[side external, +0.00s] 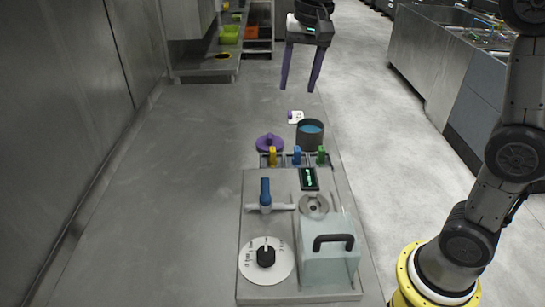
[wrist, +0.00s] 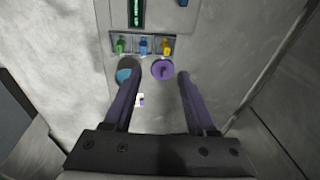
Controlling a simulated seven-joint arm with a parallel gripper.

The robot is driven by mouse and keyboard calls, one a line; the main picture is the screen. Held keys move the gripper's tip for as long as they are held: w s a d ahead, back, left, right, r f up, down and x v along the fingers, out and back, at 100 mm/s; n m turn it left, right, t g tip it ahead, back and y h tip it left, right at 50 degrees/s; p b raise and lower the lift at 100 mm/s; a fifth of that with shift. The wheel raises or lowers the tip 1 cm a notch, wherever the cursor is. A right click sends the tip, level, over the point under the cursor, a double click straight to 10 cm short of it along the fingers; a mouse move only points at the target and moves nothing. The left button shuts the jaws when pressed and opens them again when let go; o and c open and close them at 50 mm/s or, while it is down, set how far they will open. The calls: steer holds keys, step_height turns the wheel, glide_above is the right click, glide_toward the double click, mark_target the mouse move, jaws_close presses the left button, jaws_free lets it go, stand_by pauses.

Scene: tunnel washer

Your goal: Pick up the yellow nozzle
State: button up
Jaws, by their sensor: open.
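The yellow nozzle (side external: 273,155) stands upright at the left end of a row of three nozzles in a small grey rack on the bench. In the wrist view the yellow nozzle (wrist: 166,46) is at the right end of the row, beyond my fingertips. A blue nozzle (side external: 297,155) and a green nozzle (side external: 321,156) stand beside it. My gripper (side external: 299,90) is open and empty, high above the bench and behind the rack in the side view. In the wrist view my gripper (wrist: 155,77) shows two purple fingers spread wide apart.
A purple lid (side external: 269,142) with a knob and a grey pot (side external: 310,133) with blue contents sit close behind the rack. A panel with a blue-handled valve (side external: 265,196), dial (side external: 266,258) and clear cover (side external: 329,265) lies in front. The bench's left side is clear.

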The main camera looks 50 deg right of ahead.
steer(key=g, duration=0.1)
glide_above(273, 148)
steer(key=s+a, duration=0.1)
step_height(273, 148, down, 6)
steer(key=shift+g, duration=0.5)
steer(key=f, duration=1)
steer(key=shift+w+f, duration=0.2)
steer(key=shift+f, duration=0.1)
steer(key=shift+w+d+f, duration=0.1)
steer(key=shift+d+f, duration=0.05)
steer(key=shift+f, duration=0.85)
steer(key=shift+w+d+f, duration=0.1)
steer(key=shift+f, duration=0.85)
steer(key=shift+w+d+f, duration=0.1)
steer(key=shift+d+f, duration=0.05)
steer(key=shift+f, duration=0.85)
jaws_close()
